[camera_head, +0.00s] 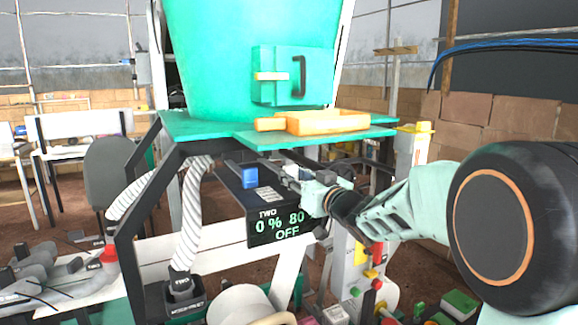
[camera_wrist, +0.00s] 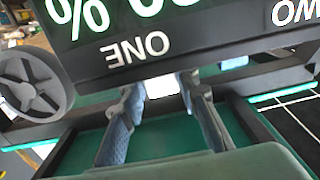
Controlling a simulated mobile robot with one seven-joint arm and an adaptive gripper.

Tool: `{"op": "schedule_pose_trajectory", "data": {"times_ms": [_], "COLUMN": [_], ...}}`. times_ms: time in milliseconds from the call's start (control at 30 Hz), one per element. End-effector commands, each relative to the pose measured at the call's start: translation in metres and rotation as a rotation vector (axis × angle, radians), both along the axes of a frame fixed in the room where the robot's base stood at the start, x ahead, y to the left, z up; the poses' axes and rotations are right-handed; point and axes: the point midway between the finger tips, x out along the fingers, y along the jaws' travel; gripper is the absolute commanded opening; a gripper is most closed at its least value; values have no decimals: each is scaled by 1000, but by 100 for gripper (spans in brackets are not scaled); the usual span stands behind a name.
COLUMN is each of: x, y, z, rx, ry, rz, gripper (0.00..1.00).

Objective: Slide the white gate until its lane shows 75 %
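The white gate (camera_wrist: 163,84) shows as a small white block between my fingertips in the wrist view, below the inverted label ONE. My gripper (camera_wrist: 166,96) is open around it, with a visible gap on each side. In the head view my gripper (camera_head: 294,180) reaches in from the right over the dark lane unit; the white gate is hard to make out there. The blue gate (camera_head: 249,176) stands left of my gripper. The black display (camera_head: 278,227) reads TWO, 0 %, 80 and OFF in green and white; its right end is near my wrist.
A green hopper (camera_head: 235,60) and its green shelf (camera_head: 200,127) with an orange tray (camera_head: 328,122) stand above the lanes. A ribbed white hose (camera_head: 190,215) hangs at left. A grey handwheel (camera_wrist: 35,88) is left of my fingers in the wrist view.

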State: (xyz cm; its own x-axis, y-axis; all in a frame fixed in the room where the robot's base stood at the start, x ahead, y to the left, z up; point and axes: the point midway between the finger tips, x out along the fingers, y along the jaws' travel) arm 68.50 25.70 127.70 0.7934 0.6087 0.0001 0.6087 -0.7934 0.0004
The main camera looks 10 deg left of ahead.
Motion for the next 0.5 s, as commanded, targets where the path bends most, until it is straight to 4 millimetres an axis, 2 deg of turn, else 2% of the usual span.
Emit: {"op": "schedule_pose_trajectory", "data": {"times_ms": [100,500], "x": [0,0], "y": [0,0], "z": [0,0], "rx": [0,0], "ry": [0,0], "rz": [0,0], "gripper": [7,7]}}
